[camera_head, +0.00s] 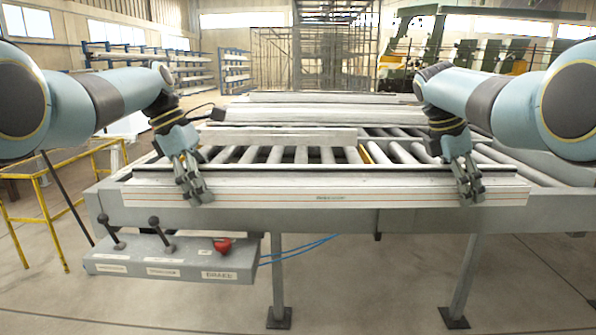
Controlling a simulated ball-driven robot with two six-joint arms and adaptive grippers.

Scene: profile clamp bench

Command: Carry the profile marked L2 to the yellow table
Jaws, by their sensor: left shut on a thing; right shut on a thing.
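A long pale profile (330,182) lies level along the front edge of the roller bench (480,222). My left gripper (196,196) is shut on this profile near its left end. My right gripper (469,192) is shut on it near its right end. The fingers hide short parts of the profile. I cannot read an L2 mark on it. I cannot tell whether it rests on the bench or is just clear of it. A yellow frame (42,196) stands at the far left; I cannot tell whether it is the yellow table.
More long profiles (320,113) lie across the back of the bench, and a shorter bar (280,137) lies on the rollers (300,155). A grey control box (165,263) with levers and a red knob (222,244) juts out at the front left. Blue racks (237,70) stand behind.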

